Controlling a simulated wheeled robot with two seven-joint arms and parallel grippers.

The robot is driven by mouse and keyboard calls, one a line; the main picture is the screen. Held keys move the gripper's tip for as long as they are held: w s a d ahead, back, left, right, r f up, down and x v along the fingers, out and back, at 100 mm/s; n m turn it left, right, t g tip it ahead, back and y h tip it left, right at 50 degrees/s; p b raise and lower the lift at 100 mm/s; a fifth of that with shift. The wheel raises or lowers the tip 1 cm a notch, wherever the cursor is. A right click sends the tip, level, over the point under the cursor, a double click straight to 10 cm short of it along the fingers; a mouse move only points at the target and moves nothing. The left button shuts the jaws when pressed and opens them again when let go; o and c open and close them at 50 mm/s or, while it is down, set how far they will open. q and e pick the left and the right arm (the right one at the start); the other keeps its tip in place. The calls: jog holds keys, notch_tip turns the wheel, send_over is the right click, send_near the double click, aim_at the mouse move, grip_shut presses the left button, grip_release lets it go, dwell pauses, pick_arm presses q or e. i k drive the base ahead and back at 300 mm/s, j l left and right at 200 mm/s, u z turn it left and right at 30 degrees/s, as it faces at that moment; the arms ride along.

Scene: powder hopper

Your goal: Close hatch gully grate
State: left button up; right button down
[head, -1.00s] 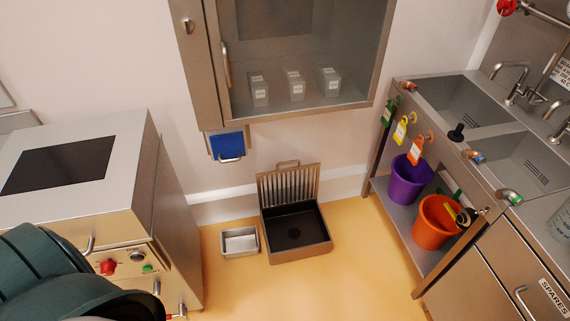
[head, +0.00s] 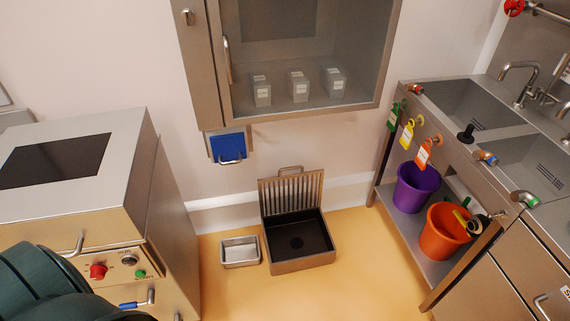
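The gully (head: 306,266) is a low square steel box with a dark inside and a round drain, on the floor by the back wall. Its hinged slatted grate (head: 291,194) stands upright along the rear edge, open, with a bar handle (head: 290,170) on its top edge. Nothing covers the gully's opening. No gripper is visible in the head view; a dark green rounded part of mine fills the lower left corner.
A small steel tray (head: 240,251) sits on the floor left of the gully. A steel machine (head: 79,176) stands at left. At right are sinks with a shelf holding a purple bucket (head: 416,187) and an orange bucket (head: 444,231). A wall cabinet (head: 300,112) hangs above. Floor in front is clear.

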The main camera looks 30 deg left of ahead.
aim_at(303, 173)
jog(key=i+j+u, duration=0.1)
jog(key=u, duration=0.55)
jog(key=i+u, duration=0.25)
jog(key=i, duration=0.15)
jog(key=i+u, duration=0.3)
jog(key=i+l, duration=0.1)
jog(key=i, duration=0.35)
jog(key=i+l, duration=0.1)
jog(key=i, duration=0.35)
jog(key=u, duration=0.05)
